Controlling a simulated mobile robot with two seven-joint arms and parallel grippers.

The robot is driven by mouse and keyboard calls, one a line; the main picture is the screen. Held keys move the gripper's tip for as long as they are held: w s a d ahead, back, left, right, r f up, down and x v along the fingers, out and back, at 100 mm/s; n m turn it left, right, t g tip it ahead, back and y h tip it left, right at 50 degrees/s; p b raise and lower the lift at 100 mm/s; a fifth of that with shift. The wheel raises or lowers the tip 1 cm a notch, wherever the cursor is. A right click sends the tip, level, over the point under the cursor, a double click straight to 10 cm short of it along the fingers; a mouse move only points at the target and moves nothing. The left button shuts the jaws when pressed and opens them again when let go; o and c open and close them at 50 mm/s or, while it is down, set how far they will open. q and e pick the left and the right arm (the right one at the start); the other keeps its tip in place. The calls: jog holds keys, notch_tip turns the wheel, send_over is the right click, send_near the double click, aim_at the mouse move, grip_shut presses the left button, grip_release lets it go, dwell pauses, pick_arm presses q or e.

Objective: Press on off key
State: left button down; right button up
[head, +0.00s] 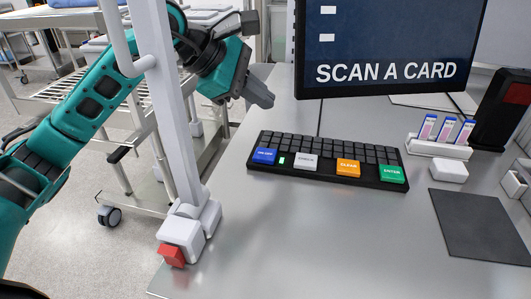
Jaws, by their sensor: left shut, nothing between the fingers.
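The dark keyboard (328,154) lies on the metal desk below the monitor. Its blue key (264,156) at the front left has small white lettering that looks like on/off. A small green light (282,160) shows just right of it. My left gripper (262,97) is shut and empty, above and behind the keyboard's left end, apart from the keys. My right gripper is not in view.
A monitor (390,45) reads "SCAN A CARD". White, orange and green keys line the keyboard's front. A white post with a red tip (172,256) stands at the desk's left edge, in front of my left arm. Cards in a holder (438,148) and a dark mat (482,224) are right.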

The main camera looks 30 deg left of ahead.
pick_arm(q)
jog(key=b, duration=0.6)
send_over(261, 155)
notch_tip(261, 155, down, 8)
jog(key=shift+r, duration=0.2)
jog(key=shift+f+b, duration=0.3)
jog(key=shift+f, duration=0.2)
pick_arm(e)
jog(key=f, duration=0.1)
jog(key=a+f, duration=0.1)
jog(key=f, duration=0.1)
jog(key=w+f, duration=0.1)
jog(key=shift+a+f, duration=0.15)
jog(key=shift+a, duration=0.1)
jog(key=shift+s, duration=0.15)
pick_arm(q)
jog(key=shift+f, duration=0.1)
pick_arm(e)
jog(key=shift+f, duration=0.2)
pick_arm(q)
jog(key=shift+f+b, duration=0.3)
jog(key=shift+b, duration=0.15)
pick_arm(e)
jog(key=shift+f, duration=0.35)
